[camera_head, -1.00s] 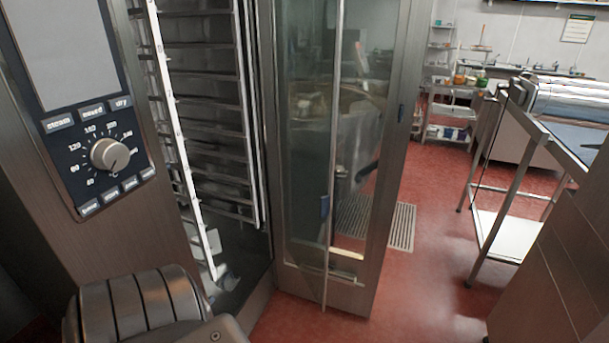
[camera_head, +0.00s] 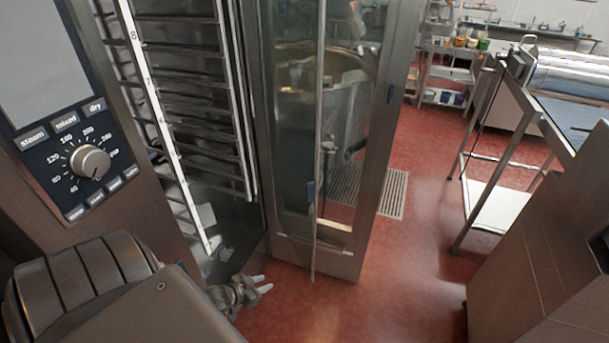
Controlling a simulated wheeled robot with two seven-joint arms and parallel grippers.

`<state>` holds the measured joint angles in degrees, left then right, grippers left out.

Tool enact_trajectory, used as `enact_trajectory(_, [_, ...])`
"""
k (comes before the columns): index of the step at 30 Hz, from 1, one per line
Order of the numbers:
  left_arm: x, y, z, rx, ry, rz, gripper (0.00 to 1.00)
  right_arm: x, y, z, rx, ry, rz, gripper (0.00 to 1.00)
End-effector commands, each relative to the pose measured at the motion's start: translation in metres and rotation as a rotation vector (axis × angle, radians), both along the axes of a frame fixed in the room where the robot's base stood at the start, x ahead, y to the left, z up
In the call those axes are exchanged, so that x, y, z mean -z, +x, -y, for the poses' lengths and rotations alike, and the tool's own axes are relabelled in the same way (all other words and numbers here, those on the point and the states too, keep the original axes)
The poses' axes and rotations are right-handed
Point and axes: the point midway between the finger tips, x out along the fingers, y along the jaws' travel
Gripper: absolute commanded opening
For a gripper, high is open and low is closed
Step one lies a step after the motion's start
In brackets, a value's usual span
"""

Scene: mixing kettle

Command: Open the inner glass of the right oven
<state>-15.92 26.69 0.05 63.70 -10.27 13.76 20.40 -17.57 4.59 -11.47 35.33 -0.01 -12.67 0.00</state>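The right oven's door (camera_head: 372,200) stands open. Its inner glass (camera_head: 290,150) is a tall clear pane hinged at the door's left side. The pane's free vertical edge stands out from the door frame, so it looks partly swung open. My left gripper (camera_head: 264,283) is low, below and left of the pane's bottom corner, over the red floor and apart from the glass. Its pale fingers look spread and empty. My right gripper is not in view.
The oven's rack (camera_head: 190,100) and control panel (camera_head: 75,140) are at the left. A floor grate (camera_head: 391,195) lies behind the door. Red floor between is clear.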

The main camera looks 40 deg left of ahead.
Motion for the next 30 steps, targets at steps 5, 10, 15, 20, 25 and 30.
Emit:
enact_trajectory(5, [-0.183,0.073,-0.027,0.138,-0.070,0.314,0.31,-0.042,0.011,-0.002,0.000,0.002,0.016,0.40])
enact_trajectory(10, [-0.284,0.097,-0.024,0.262,-0.125,0.474,0.31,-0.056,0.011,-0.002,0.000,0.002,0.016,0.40])
enact_trajectory(15, [-0.319,0.103,-0.020,0.316,-0.148,0.526,0.31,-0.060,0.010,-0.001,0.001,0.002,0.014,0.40])
enact_trajectory(20, [-0.320,0.105,-0.018,0.321,-0.150,0.531,0.31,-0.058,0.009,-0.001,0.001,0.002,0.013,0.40])
enact_trajectory(25, [-0.320,0.122,-0.012,0.320,-0.149,0.533,0.31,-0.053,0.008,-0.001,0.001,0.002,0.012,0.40])
enact_trajectory(30, [-0.317,0.152,0.001,0.320,-0.148,0.534,0.31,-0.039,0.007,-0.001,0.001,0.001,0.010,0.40])
